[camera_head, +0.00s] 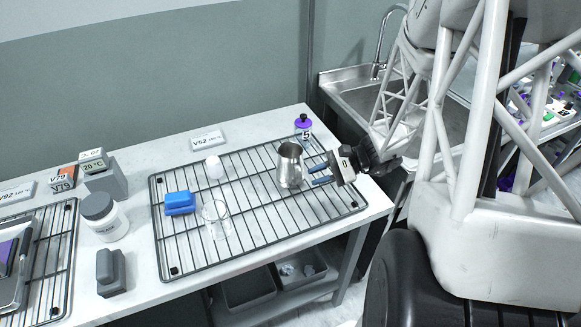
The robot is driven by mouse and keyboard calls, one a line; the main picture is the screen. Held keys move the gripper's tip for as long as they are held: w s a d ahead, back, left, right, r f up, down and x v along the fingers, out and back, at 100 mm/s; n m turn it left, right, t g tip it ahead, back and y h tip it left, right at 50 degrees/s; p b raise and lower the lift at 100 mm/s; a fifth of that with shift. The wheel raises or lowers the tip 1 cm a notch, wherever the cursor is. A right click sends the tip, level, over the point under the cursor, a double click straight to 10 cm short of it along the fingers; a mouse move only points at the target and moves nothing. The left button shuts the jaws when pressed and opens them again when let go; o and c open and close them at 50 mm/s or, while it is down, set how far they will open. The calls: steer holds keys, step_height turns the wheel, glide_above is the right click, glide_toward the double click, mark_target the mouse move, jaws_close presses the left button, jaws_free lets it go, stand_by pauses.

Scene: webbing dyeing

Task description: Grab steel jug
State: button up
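The steel jug (289,167) stands upright on the right part of a black wire rack (262,223) on the white table. My gripper (311,176) comes in from the right, just beside the jug. Its two blue-grey fingers are apart, with a gap between them, and point left toward the jug. The fingertips are very close to the jug's right side. I cannot tell whether they touch it. Nothing shows held between them.
A glass beaker (216,219), a blue block (180,203) and a small white item (214,166) are on the rack, left of the jug. A purple-topped bottle (303,126) stands behind it. A sink (349,97) is at the back right.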

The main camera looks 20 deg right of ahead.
mark_target(300, 182)
steer(key=shift+a, duration=0.1)
steer(key=shift+x, duration=2.5)
jaws_close()
steer(key=shift+r, duration=0.1)
